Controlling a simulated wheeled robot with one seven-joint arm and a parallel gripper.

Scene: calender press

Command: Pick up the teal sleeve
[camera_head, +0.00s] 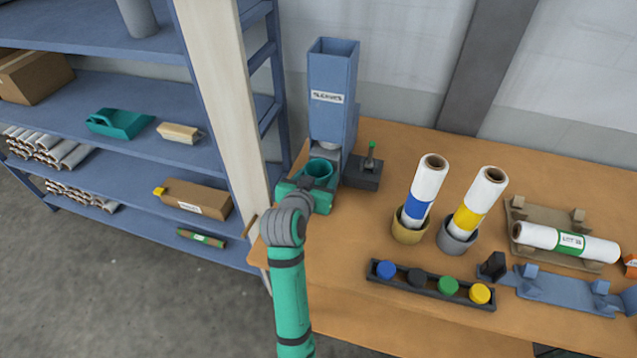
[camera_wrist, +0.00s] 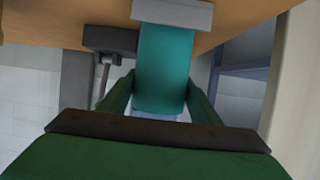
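The teal sleeve (camera_head: 319,171) stands upright at the foot of the tall blue dispenser (camera_head: 332,95), on the left end of the wooden table. In the wrist view the teal sleeve (camera_wrist: 165,65) fills the space between my two green fingers. My gripper (camera_wrist: 160,85) has one finger on each side of it, with their tips close to its walls. I cannot tell whether they press on it. In the head view my gripper (camera_head: 305,196) is beside the sleeve and partly hides its lower part and what it stands on.
A small dark box with a green-tipped lever (camera_head: 363,172) stands right of the dispenser. Farther right are two upright rolls in cups (camera_head: 410,225), a tray of coloured caps (camera_head: 430,283) and a roll on a cradle (camera_head: 567,242). A pale post (camera_head: 222,90) and blue shelves are left.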

